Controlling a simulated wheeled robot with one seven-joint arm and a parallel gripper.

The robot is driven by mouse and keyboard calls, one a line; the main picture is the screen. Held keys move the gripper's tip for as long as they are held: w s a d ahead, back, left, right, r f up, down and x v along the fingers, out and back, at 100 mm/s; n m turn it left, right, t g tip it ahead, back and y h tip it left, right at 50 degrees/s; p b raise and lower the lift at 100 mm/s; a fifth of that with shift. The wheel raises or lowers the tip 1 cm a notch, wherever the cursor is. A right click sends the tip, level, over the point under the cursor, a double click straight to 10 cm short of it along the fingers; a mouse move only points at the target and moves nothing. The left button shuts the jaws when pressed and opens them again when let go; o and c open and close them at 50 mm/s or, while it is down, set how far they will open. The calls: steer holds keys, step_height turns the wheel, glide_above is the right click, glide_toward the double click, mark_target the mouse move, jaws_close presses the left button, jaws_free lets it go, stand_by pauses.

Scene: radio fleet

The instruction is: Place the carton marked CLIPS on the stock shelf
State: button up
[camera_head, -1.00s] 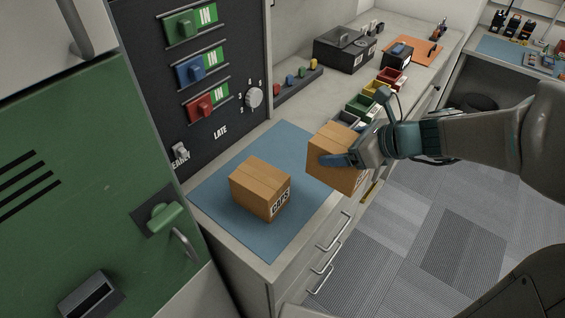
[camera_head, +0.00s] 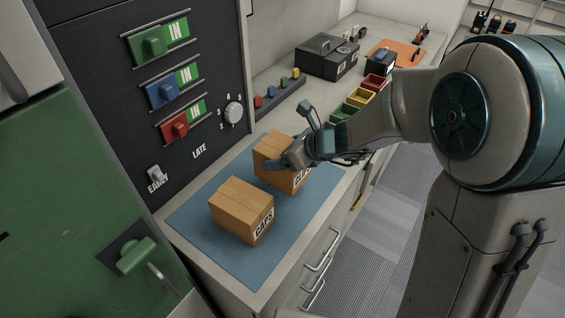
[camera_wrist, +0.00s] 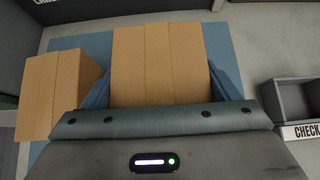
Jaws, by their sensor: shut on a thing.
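The carton marked CLIPS (camera_head: 272,150) is held in my gripper (camera_head: 287,160), over the far part of the blue mat (camera_head: 205,250). Its label is partly hidden by the gripper, and I cannot tell whether its base touches the mat. In the wrist view the CLIPS carton (camera_wrist: 160,65) sits between my two fingers (camera_wrist: 163,92). A second carton, marked CAPS (camera_head: 240,208), stands on the mat nearer me and to the left. It also shows in the wrist view (camera_wrist: 50,95), left of the held carton. I cannot make out the stock shelf.
A dark panel (camera_head: 120,120) with coloured switches and a dial stands behind the mat. A green cabinet (camera_head: 60,220) is at the left. Coloured bins (camera_head: 360,97) and a black box (camera_head: 327,57) stand farther along the counter. A grey CHECK bin (camera_wrist: 295,97) is at the right in the wrist view.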

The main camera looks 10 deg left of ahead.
steer(key=shift+f, duration=1.95)
steer(key=shift+f+b, duration=0.15)
steer(key=shift+b, duration=0.2)
steer(key=o, duration=1.1)
steer(key=shift+r+p, duration=0.3)
steer(key=v, duration=1.2)
